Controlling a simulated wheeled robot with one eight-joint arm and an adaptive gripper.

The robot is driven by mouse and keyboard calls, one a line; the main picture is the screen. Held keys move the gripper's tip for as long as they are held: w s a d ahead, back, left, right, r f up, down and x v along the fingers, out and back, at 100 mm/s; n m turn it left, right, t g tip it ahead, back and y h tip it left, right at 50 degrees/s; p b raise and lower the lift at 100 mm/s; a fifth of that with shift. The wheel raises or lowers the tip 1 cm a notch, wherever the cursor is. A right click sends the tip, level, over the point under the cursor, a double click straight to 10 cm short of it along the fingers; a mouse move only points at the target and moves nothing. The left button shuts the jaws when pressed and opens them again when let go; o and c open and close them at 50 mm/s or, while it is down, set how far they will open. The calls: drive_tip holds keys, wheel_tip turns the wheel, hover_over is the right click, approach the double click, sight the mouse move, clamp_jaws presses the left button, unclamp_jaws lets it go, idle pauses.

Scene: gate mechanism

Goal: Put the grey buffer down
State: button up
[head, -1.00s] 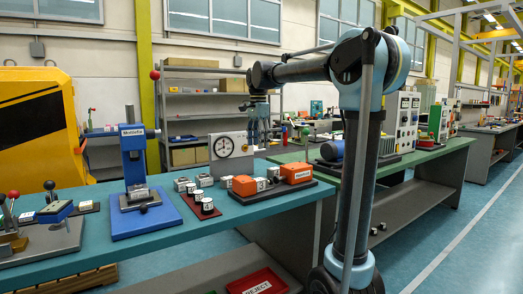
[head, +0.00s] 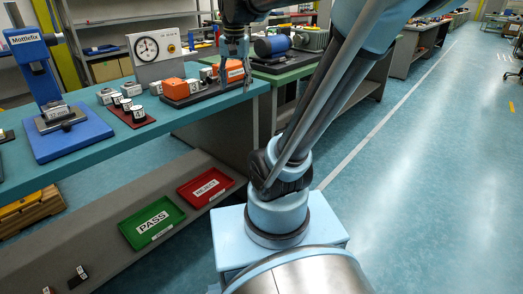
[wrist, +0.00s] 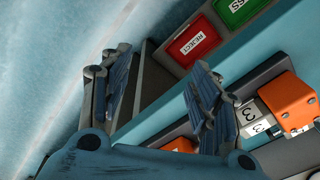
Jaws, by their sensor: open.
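My gripper (head: 236,78) hangs over the front edge of the teal bench, by the right end of the dark base with the orange blocks. In the wrist view its two fingers (wrist: 160,60) are spread wide, with nothing between them. I cannot tell which thing is the grey buffer. Grey blocks stand between the left orange block (head: 174,88) and the right orange block (head: 234,70). One grey block marked 3 (wrist: 250,120) shows beside an orange block in the wrist view, right of the fingers. Small grey blocks (head: 105,96) also stand on the bench behind the black-and-white cylinders.
The blue Mottlefix press (head: 70,135) stands at the left, a dial gauge (head: 155,50) at the back. Black-and-white cylinders (head: 138,113) stand on a dark red board. Below, the green PASS tray (head: 130,238) and red REJECT tray (head: 233,179) sit on the shelf.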

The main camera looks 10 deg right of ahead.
drive_tip(key=s+d+f+n, duration=0.2)
drive_tip(key=s+d+f, duration=0.2)
drive_tip(key=s+f, duration=0.5)
drive_tip(key=shift+d+f+n+t, duration=0.3)
drive_tip(key=shift+f+n, duration=0.1)
drive_tip(key=shift+f, duration=0.35)
drive_tip(key=shift+o, duration=0.5)
drive_tip(key=s+d+f+n, duration=0.1)
drive_tip(key=s+f+n, duration=0.1)
drive_tip(key=s+f, duration=0.3)
wheel_tip(320, 180, down, 3)
drive_tip(key=shift+s+f, duration=0.2)
drive_tip(key=shift+s, duration=0.1)
wheel_tip(320, 180, up, 31)
drive_tip(key=m+g, duration=0.2)
drive_tip(key=m, duration=0.9)
hover_over(190, 81)
wheel_tip(190, 81, down, 11)
drive_tip(key=shift+s+a+f, duration=0.1)
drive_tip(key=shift+a+f, duration=0.05)
drive_tip(key=shift+d+f, duration=0.2)
drive_tip(key=shift+f, duration=2.35)
